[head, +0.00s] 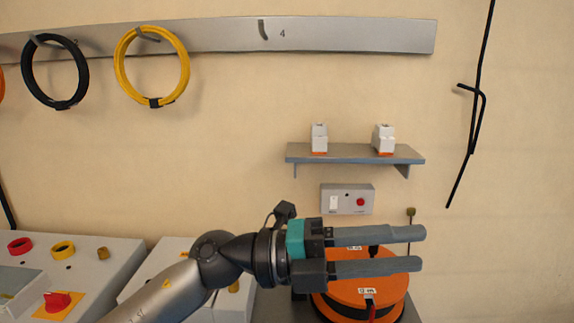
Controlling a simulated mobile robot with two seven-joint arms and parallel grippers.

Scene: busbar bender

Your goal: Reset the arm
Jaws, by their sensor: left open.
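My left gripper (422,249) reaches in from the lower left, its two long grey fingers spread apart and pointing right. Nothing shows between the fingertips. The fingers pass in front of a round orange device (385,292) with small white labels, and hide part of its top. I cannot tell from this view whether they touch it. A thin post with a dark yellowish knob (411,212) stands just above the upper finger. My right gripper is not in view.
A grey control console (110,258) with buttons and a red rotary switch (57,301) stands at lower left. A wall shelf (350,155) holds two white blocks. Below it is a switch box (347,199). Cable coils hang from a rail (210,37). Bent black rods hang at right.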

